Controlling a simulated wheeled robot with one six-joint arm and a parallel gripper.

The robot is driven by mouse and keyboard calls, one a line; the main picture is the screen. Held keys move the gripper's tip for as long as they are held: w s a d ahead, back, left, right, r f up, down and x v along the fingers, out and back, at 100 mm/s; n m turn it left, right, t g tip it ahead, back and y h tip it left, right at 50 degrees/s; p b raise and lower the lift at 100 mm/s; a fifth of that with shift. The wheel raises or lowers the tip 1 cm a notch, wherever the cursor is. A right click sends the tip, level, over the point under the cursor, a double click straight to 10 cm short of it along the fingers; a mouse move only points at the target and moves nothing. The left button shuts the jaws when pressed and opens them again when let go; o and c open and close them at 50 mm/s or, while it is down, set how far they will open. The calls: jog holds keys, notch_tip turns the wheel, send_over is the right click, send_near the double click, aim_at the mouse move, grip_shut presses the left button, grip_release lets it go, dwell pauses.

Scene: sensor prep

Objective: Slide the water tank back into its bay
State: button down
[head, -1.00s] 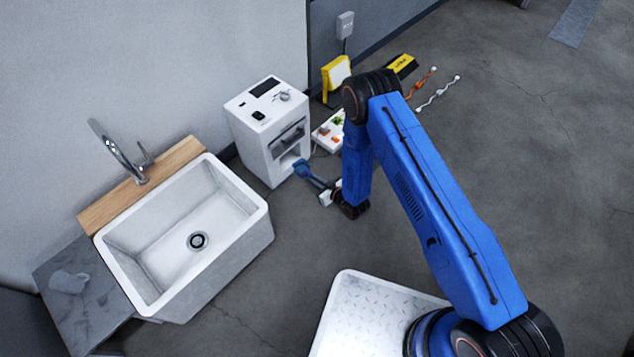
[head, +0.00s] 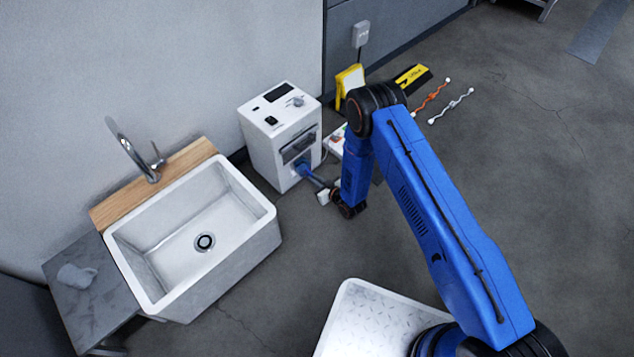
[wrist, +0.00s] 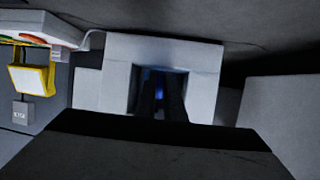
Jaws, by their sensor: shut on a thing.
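The white machine (head: 262,150) stands on the floor against the wall, with a low opening in its front. The blue water tank (head: 304,170) is at this opening, partly inside; how deep it sits cannot be told. My gripper (head: 316,181) is shut on the tank's near end, just in front of the machine. In the wrist view, the pale machine front (wrist: 115,60) frames the square bay. The dark fingers of my gripper (wrist: 159,98) reach into it, and a blue patch of the tank (wrist: 158,78) shows between them. The rest of the tank is hidden.
A white sink (head: 200,235) with a tap stands left of the machine. The floor in front is clear.

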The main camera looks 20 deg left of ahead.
aim_at(306, 173)
jog(key=shift+w+a, duration=0.35)
jog(key=shift+a, duration=0.5)
jog(key=shift+w+a, duration=0.4)
jog(key=shift+a, duration=0.45)
jog(key=shift+w+a, duration=0.35)
jog(key=shift+a, duration=0.5)
jog(key=shift+f, duration=0.35)
jog(key=c, duration=1.8)
grip_release()
jog(key=shift+o, duration=0.2)
jog(key=shift+s+d, duration=0.1)
jog(key=shift+d, duration=0.05)
jog(key=s+d, duration=0.4)
jog(key=d, duration=0.7)
jog(key=shift+s, duration=0.25)
